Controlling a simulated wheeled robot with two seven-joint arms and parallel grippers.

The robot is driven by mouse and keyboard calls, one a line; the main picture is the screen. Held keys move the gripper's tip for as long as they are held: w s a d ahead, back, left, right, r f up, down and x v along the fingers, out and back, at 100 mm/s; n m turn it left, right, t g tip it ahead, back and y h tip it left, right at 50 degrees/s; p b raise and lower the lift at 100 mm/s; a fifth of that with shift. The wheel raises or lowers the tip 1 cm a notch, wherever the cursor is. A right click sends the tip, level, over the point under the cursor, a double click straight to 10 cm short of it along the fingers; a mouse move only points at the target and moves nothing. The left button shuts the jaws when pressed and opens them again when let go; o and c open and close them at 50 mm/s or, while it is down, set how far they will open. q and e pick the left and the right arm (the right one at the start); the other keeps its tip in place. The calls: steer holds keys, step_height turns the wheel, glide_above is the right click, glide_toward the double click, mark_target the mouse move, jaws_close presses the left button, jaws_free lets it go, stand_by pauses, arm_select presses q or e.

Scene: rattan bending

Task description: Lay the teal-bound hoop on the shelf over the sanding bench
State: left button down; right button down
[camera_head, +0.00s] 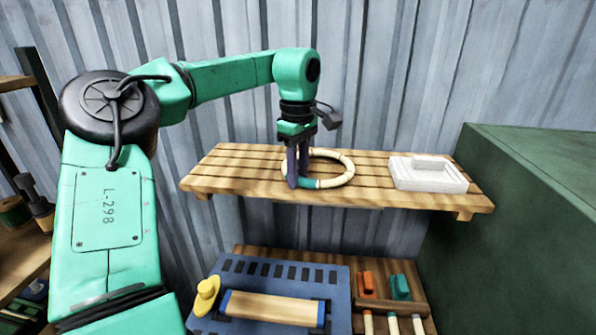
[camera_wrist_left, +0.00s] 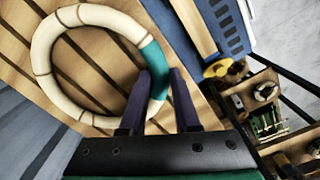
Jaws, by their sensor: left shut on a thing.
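The cream hoop (camera_head: 350,168) with a teal binding is at the slatted wooden shelf (camera_head: 222,176). It is level with the slats; whether it bears fully on them is hard to tell. My left gripper (camera_head: 294,181) points down with its dark fingers shut on the hoop at the near left, by the teal binding. In the left wrist view the hoop (camera_wrist_left: 42,48) shows against the slats, the teal part beside the fingers (camera_wrist_left: 162,74). The sanding bench (camera_head: 246,256) is below the shelf. My right gripper is out of view.
A white block-like item (camera_head: 428,175) sits on the shelf's right end. A green cabinet (camera_head: 530,200) stands at the right. The shelf's left end is clear.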

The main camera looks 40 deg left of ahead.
arm_select(q)
steer(key=shift+f, duration=0.1)
steer(key=c, duration=0.6)
jaws_free()
steer(key=shift+o, duration=0.2)
step_height(320, 180, up, 14)
steer(key=shift+r, duration=0.25)
